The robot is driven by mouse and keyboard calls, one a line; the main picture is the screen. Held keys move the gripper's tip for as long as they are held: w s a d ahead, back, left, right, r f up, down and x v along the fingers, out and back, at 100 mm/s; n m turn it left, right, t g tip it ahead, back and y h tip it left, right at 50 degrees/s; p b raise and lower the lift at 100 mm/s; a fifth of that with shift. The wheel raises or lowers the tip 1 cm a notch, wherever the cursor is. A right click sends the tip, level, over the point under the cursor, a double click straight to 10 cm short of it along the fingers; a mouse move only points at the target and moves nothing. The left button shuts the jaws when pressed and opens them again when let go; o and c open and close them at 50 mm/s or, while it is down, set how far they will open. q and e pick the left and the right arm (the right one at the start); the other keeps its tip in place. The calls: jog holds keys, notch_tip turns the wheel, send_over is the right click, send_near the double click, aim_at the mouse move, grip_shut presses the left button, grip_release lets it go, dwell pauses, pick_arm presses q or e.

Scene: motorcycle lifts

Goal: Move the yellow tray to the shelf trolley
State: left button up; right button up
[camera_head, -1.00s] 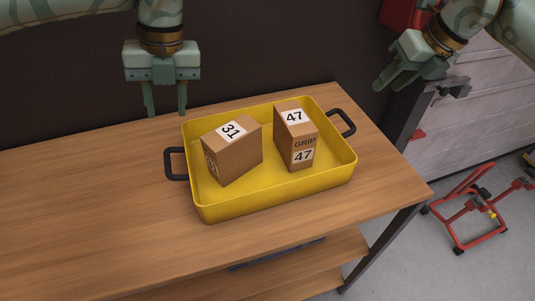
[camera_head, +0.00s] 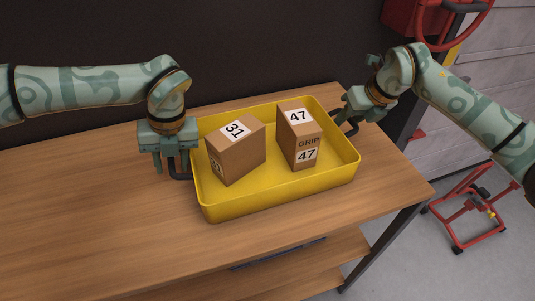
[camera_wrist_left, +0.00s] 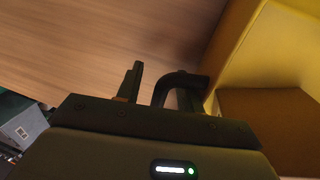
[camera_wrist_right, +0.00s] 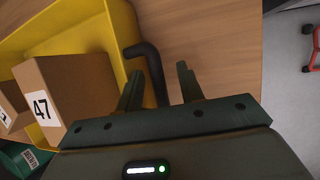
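The yellow tray (camera_head: 285,191) sits on a wooden bench top with two brown boxes in it, one marked 31 (camera_head: 238,153) and one marked 47 (camera_head: 299,138). It has a black handle at each end. My left gripper (camera_head: 172,167) is at the left handle, which lies between its open fingers in the left wrist view (camera_wrist_left: 160,85). My right gripper (camera_head: 345,119) is at the right handle; the right wrist view shows that handle (camera_wrist_right: 150,62) between the open fingers (camera_wrist_right: 160,82). I cannot identify a shelf trolley in view.
The wooden bench (camera_head: 90,220) is clear left of the tray and has a lower shelf (camera_head: 290,262). A dark wall (camera_head: 260,45) stands behind it. A red wheeled frame (camera_head: 470,210) stands on the grey floor at right.

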pick_arm(q)
grip_shut()
pick_arm(e)
grip_shut()
